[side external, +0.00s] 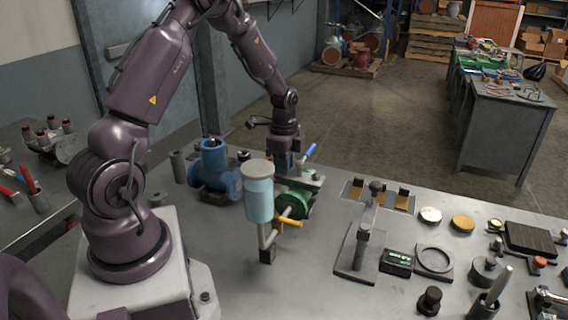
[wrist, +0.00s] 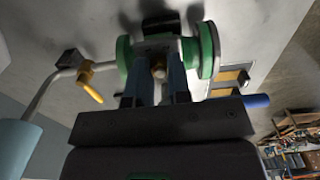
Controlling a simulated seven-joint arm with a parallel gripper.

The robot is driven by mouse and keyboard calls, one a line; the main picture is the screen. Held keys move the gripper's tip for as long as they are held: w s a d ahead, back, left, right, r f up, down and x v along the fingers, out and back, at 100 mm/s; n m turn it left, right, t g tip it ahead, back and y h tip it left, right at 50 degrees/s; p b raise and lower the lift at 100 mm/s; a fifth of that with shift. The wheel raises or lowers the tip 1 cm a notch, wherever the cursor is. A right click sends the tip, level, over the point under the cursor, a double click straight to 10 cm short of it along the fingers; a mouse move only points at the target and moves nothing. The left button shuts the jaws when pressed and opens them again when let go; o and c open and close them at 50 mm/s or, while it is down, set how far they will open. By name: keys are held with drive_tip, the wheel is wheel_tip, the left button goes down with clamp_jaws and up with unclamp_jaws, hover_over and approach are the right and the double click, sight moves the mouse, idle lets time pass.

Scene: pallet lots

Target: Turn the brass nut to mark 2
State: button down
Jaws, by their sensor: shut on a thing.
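In the side view my gripper (side external: 284,164) points down at the green valve (side external: 297,203) on the bench. The nut is hidden there behind the gripper and the light blue cylinder. No numbered marks can be read in either view.
A light blue cylinder (side external: 259,200) on a bent pipe with a yellow lever (side external: 288,222) stands close in front of the valve. A blue handle (side external: 309,152) sticks up beside my gripper. A blue pump (side external: 213,170) is at left; a stand (side external: 358,250) is at right.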

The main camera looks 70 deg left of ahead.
drive_tip(key=shift+n, duration=2.9)
drive_tip(key=c, duration=1.1)
unclamp_jaws()
drive_tip(key=shift+o, duration=0.2)
drive_tip(key=shift+r, duration=0.15)
wheel_tip(320, 180, up, 13)
drive_tip(key=shift+a, duration=0.1)
